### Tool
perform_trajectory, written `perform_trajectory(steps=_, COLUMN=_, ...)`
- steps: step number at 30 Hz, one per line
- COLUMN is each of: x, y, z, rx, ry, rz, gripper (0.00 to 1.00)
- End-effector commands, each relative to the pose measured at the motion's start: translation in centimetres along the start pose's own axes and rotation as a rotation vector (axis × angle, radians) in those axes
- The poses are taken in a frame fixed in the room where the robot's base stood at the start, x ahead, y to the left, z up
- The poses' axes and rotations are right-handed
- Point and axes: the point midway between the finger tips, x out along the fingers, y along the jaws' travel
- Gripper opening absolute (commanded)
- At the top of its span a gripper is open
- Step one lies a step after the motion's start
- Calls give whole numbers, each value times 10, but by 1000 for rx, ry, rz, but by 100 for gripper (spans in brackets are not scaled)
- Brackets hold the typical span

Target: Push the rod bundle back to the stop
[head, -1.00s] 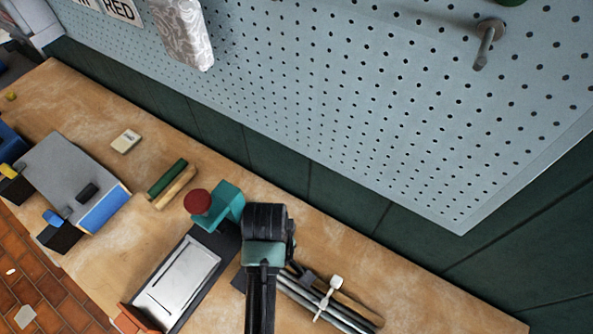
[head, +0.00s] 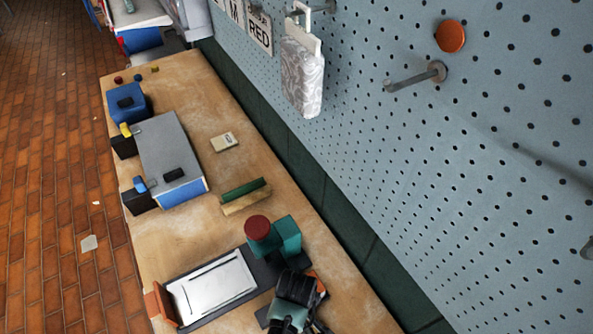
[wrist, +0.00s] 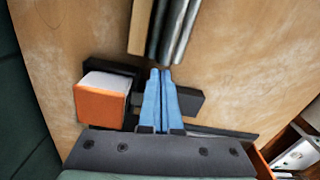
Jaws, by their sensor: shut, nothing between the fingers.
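The rod bundle (wrist: 168,30) shows at the top of the wrist view as several grey and black rods beside a wooden strip. Only its near end is in view there. A dark bar (wrist: 187,101), which looks like the stop, lies across the bench below the rod ends, partly hidden by my fingers. My gripper (wrist: 160,72) has its two blue fingers shut together and empty, tips just short of the rod ends. I cannot tell if they touch. In the head view my wrist hides the fingertips, and the bundle is not clearly visible.
An orange block with a pale top (wrist: 103,100) sits left of my fingers. A teal press with a red knob (head: 258,228) and a metal plate (head: 212,288) stand beside my arm. Green and wooden blocks (head: 245,195) lie farther up. The pegboard (head: 450,180) borders the bench.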

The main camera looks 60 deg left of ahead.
Motion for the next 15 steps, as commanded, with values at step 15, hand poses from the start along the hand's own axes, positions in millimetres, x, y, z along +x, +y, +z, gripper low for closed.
perform_trajectory(steps=15, x=11, y=0, z=0, rx=1, ry=0, rz=0, gripper=0)
